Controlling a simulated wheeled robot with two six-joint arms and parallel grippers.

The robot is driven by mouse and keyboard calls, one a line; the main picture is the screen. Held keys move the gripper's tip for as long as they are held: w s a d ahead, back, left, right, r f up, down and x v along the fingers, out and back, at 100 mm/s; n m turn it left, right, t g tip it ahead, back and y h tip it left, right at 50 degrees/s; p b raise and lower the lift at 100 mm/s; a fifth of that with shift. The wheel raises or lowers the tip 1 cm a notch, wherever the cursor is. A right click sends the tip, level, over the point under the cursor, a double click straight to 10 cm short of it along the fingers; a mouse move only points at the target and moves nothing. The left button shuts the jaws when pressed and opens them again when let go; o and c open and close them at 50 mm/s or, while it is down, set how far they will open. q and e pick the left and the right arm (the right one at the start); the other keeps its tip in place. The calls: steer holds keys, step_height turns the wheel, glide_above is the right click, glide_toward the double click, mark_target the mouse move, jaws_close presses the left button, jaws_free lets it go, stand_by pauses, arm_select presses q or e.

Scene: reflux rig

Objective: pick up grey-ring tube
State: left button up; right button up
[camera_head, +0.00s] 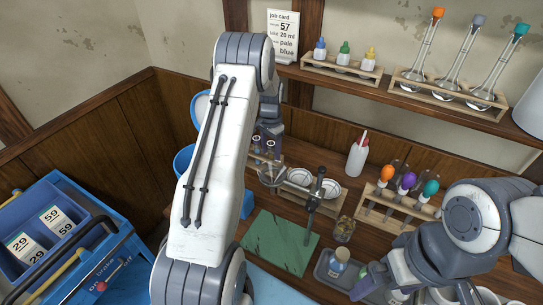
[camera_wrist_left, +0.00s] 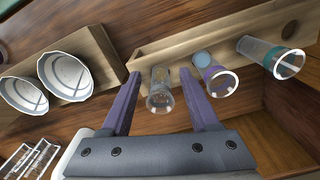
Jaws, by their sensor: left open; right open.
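The grey-ring tube (camera_wrist_left: 158,92) stands in a wooden rack in the left wrist view, its open mouth facing the camera. My left gripper (camera_wrist_left: 159,76) is open, with one purple finger on each side of this tube; I cannot tell whether they touch it. A purple-ring tube (camera_wrist_left: 216,77) and a teal-ring tube (camera_wrist_left: 281,58) stand in the same rack to the right. In the head view my left arm partly hides the tube rack, and the ring colours there are hard to tell. My right gripper (camera_head: 365,283) is open at the lower right, over the bench.
A wooden holder with white dishes (camera_wrist_left: 66,75) is left of the tubes. A clamp stand (camera_head: 313,205), green mat (camera_head: 270,246), stoppered rack (camera_head: 385,210) and squeeze bottle (camera_head: 357,158) occupy the bench. A shelf above holds flasks (camera_head: 462,65) and dropper bottles (camera_head: 343,52).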

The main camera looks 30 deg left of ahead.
arm_select(q)
jaws_close()
step_height(320, 180, up, 9)
steer(key=shift+f+b, duration=0.15)
steer(key=shift+b, duration=1.1)
steer(key=shift+r, duration=0.7)
step_height(320, 180, up, 9)
steer(key=p, duration=0.8)
